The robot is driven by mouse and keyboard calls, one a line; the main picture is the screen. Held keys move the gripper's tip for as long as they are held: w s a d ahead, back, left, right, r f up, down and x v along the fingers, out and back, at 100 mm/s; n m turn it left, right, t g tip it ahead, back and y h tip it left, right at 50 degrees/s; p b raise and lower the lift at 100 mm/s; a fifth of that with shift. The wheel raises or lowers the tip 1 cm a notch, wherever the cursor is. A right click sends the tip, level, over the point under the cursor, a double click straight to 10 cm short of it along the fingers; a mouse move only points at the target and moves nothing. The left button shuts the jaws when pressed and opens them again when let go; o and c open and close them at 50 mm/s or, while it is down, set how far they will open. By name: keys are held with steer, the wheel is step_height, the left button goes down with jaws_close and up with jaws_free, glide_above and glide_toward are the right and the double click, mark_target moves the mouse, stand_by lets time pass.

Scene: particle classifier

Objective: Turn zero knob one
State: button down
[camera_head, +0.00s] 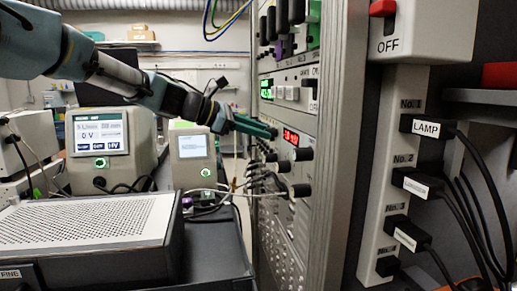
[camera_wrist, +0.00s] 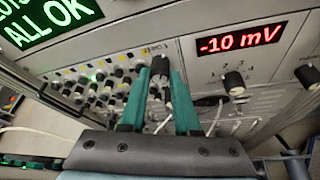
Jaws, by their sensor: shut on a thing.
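My gripper (camera_wrist: 165,82) reaches the rack's front panel, with its two teal fingers on either side of a small dark knob (camera_wrist: 159,66) with a pale face. The fingers are shut on this knob. In the head view my gripper (camera_head: 268,131) touches the rack panel just left of a red display (camera_head: 291,136), and the knob is hidden there. The display reads -10 mV in the wrist view (camera_wrist: 240,40). The label by the held knob is too small to read.
More black knobs (camera_wrist: 234,80) sit right of my gripper, below the display. A green ALL OK screen (camera_wrist: 45,20) is above. In the head view, a power strip (camera_head: 397,165) stands right of the rack.

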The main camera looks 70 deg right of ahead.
steer(key=m+b, duration=0.1)
steer(key=b, duration=0.2)
steer(key=m+h+b, duration=0.1)
steer(key=b, duration=0.3)
steer(key=m+t+h+b, duration=0.1)
steer(key=b, duration=0.2)
steer(key=shift+s+a+f+m, duration=0.1)
steer(key=shift+a+f+m, duration=0.1)
steer(key=shift+f+m, duration=0.15)
steer(key=shift+r+b, duration=0.2)
steer(key=shift+b, duration=0.2)
steer(key=c, duration=0.6)
jaws_free()
